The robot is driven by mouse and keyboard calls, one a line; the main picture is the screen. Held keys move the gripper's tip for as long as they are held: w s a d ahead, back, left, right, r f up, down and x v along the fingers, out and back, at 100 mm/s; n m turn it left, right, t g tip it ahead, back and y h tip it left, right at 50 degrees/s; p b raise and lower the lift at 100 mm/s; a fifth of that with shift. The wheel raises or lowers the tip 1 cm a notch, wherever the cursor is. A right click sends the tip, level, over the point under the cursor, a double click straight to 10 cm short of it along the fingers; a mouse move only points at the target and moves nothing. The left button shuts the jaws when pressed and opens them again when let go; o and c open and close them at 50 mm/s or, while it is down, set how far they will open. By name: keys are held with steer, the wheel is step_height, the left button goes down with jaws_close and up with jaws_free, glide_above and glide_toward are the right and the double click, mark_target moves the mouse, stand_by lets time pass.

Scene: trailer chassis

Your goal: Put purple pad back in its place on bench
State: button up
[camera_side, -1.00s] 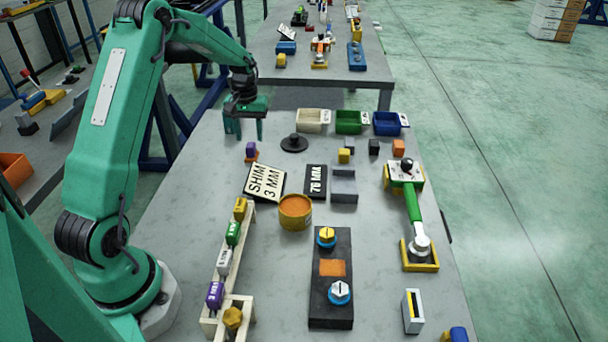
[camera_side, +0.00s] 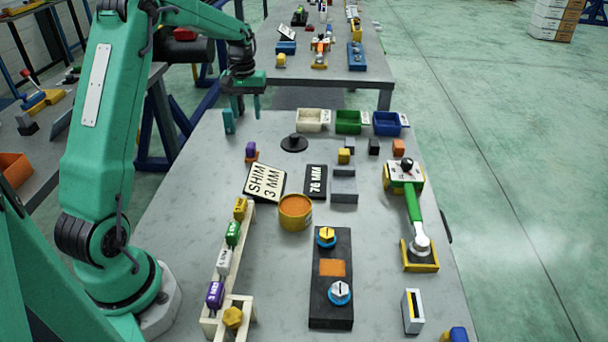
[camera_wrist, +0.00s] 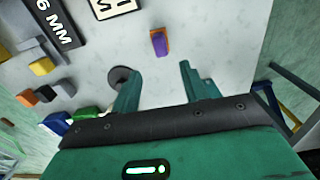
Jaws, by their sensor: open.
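A small purple block (camera_side: 251,148) stands beside or on a small orange piece (camera_side: 252,157) at the far left of the bench (camera_side: 190,180). The purple block (camera_wrist: 161,47) and the orange piece also show in the wrist view, ahead of the fingers. A purple tag marked 3 MM (camera_side: 215,294) sits at the near end of a pale rack (camera_side: 247,225). I cannot tell which of these purple pieces is the pad. My gripper (camera_side: 243,112) is open and empty, beyond the purple block near the bench's far left corner. The fingers (camera_wrist: 160,82) are spread apart in the wrist view.
A black disc (camera_side: 294,143) lies right of the purple block. White (camera_side: 309,127), green (camera_side: 348,128) and blue (camera_side: 386,129) bins line the far edge. A SHIM 3 MM sign (camera_side: 265,181) and an orange-topped round tin (camera_side: 295,211) stand nearer.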

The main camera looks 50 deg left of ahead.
steer(key=s+d+r+m+t, duration=0.2)
steer(key=s+d+r+m, duration=0.35)
steer(key=d+r, duration=0.7)
steer(key=s+d+f+m+t, duration=0.1)
steer(key=s+d+m+t, duration=0.2)
steer(key=s+d, duration=1)
steer(key=s, duration=0.4)
steer(key=shift+d+f+t, duration=0.15)
steer(key=shift+t, duration=0.15)
